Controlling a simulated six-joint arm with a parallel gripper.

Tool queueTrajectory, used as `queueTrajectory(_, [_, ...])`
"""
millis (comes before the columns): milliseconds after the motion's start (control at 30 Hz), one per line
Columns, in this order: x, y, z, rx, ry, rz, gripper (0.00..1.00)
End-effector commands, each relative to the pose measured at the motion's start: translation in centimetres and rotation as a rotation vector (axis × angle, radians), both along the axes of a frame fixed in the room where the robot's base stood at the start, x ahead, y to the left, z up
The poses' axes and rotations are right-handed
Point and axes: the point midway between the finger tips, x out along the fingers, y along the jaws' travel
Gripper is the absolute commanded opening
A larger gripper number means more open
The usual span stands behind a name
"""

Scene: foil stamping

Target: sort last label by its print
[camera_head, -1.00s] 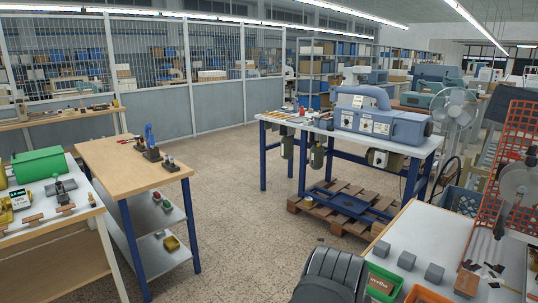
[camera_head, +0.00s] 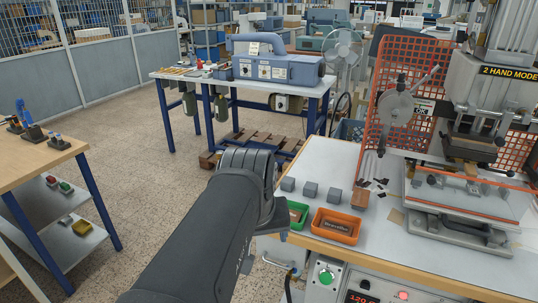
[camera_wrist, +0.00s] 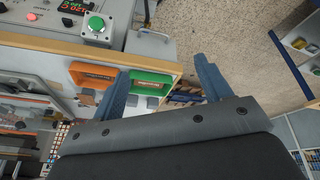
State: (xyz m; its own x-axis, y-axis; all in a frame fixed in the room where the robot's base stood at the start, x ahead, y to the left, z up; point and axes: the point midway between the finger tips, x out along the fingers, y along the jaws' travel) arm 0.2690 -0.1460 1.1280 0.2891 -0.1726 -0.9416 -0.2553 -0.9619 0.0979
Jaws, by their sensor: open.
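The green tray (camera_head: 302,207) and the orange tray (camera_head: 352,236) sit side by side at the left front edge of the white-topped bench. Each bears a pale-lettered plate too small to read. The stamping press (camera_head: 470,160) stands right of the trays. I cannot make out a label for certain.
Several grey blocks (camera_head: 310,190), a brown block (camera_head: 360,197) and dark scraps (camera_head: 380,183) lie behind the trays. An orange mesh guard (camera_head: 410,100) stands behind the press. A control box with a green button (camera_head: 327,275) is below the bench edge. Open floor lies left.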

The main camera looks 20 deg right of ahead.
Motion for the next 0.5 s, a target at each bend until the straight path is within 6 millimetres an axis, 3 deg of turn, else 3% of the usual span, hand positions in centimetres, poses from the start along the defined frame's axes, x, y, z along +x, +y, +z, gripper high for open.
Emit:
queueTrajectory(200, [4.6,-6.6,4.8,0.047,0.058,-0.117,0.71])
queueTrajectory(500, [9.2,-16.8,8.9,0.119,0.131,-0.275,0.71])
